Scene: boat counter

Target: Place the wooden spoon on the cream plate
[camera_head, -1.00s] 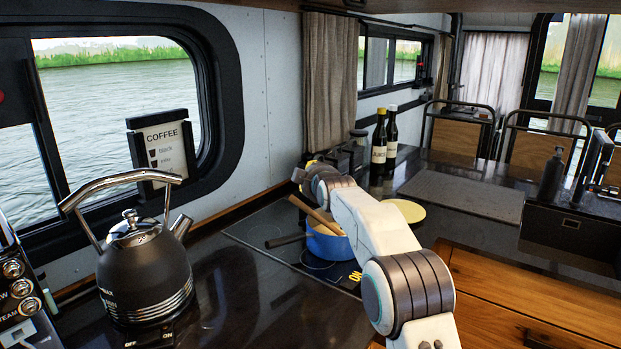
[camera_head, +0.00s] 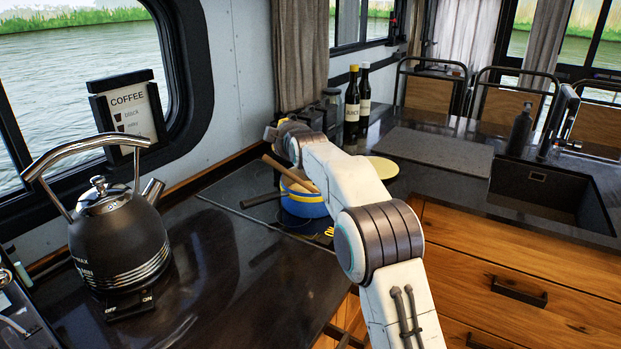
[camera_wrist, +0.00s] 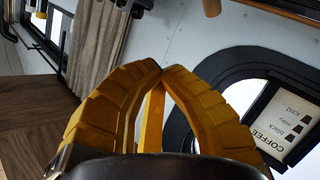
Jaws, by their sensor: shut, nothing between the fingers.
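The wooden spoon (camera_head: 286,173) leans in a blue pot (camera_head: 302,207) on the dark hob, its handle sticking up to the left. My arm crosses in front of the pot and hides part of it. The cream plate (camera_head: 385,168) lies flat on the counter behind and right of the pot, partly hidden by my arm. My gripper's yellow fingers (camera_wrist: 156,70) meet at their tips in the wrist view, with nothing between them. They point towards the wall and window, and neither spoon nor plate shows in that view.
A black kettle (camera_head: 118,235) stands at the front left, under a coffee sign (camera_head: 130,112). Two dark bottles (camera_head: 352,108) and jars stand behind my wrist. A grey mat (camera_head: 435,152) and a sink (camera_head: 550,192) are to the right.

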